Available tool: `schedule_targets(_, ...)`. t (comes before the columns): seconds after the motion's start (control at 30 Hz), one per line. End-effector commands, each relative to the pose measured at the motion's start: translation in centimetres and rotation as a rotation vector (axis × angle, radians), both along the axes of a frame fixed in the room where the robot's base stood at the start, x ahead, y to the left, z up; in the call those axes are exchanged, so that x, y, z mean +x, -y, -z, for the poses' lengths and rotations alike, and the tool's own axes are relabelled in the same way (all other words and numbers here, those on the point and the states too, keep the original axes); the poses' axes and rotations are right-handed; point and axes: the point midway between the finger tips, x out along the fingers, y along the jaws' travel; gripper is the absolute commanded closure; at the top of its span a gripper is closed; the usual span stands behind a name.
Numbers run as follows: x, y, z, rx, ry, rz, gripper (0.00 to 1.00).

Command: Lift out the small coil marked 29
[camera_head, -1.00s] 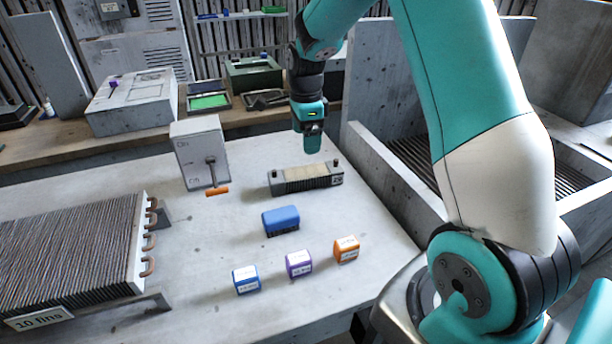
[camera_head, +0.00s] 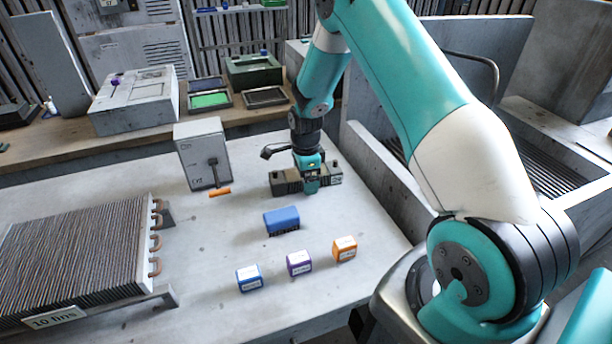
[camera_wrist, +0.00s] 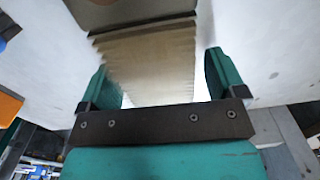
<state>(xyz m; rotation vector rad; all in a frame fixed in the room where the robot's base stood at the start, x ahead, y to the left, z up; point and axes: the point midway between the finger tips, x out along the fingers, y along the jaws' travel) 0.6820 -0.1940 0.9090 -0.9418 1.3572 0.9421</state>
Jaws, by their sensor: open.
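The small coil (camera_head: 288,185) is a dark block with pale fins and a post near each end. It lies on the grey table, and a small label at its right end is too small to read. My gripper (camera_head: 311,184) is down at the coil's middle and hides part of it. In the wrist view the coil's fins (camera_wrist: 150,62) run between the two teal fingers of my open gripper (camera_wrist: 160,72). I cannot tell whether the fingers touch it.
A blue block (camera_head: 281,220) and blue, purple (camera_head: 299,263) and orange (camera_head: 345,248) labelled blocks stand in front. A grey switch box (camera_head: 203,155) with an orange-handled lever stands left. A large finned coil (camera_head: 80,255) marked 10 fins lies farther left. A grey-walled housing (camera_head: 385,180) rises at right.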

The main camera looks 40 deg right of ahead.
Motion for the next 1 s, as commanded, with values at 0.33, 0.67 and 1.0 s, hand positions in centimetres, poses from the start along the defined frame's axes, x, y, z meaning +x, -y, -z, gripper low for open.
schedule_targets(0.33, 0.0, 0.0, 0.0, 0.000, 0.000, 0.000, 0.57)
schedule_targets(0.67, 0.0, 0.0, -0.1, 0.000, 0.001, 0.000, 0.78)
schedule_targets(1.0, 0.1, 0.0, -3.2, -0.001, 0.005, 0.000, 0.78)
